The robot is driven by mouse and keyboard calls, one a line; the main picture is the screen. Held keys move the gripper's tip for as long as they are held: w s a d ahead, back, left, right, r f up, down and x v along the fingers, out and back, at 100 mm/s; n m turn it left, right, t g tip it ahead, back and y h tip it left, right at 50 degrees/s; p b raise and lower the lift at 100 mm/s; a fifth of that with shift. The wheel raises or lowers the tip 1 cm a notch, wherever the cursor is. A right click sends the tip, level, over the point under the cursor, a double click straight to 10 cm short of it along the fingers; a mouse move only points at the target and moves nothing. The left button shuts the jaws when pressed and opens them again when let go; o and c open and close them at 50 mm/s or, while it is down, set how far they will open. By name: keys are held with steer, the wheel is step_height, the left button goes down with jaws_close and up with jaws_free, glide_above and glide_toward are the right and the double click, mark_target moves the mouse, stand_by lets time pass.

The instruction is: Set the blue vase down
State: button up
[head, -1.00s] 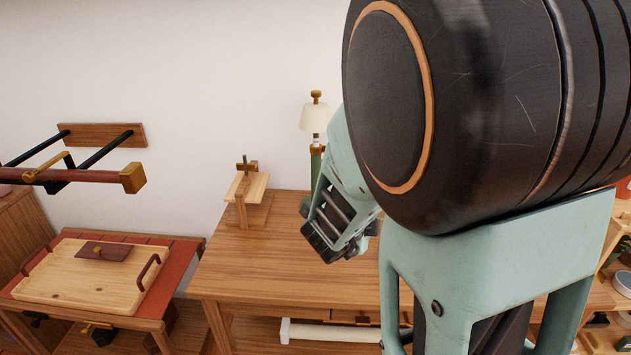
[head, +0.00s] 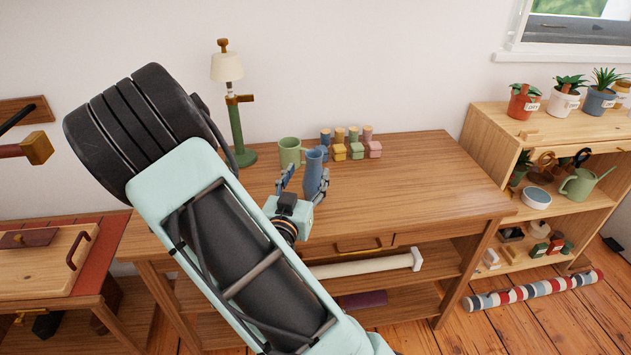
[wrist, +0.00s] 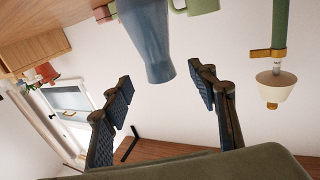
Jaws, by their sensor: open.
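My gripper (head: 304,181) is open, with one finger on each side of the vase. In the wrist view gaps show between the vase and both fingertips (wrist: 160,78). My gripper hides part of the vase's foot in the head view.
A green mug (head: 290,152) stands close behind the vase, left of several small coloured boxes and jars (head: 356,150). A green lamp (head: 236,125) stands at the desk's back left. The desk's right side is clear. A plant shelf (head: 490,125) is further right.

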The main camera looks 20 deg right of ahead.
mark_target(312, 164)
steer(key=x, duration=0.7)
steer(key=shift+r, duration=0.1)
jaws_close()
stand_by(0.3)
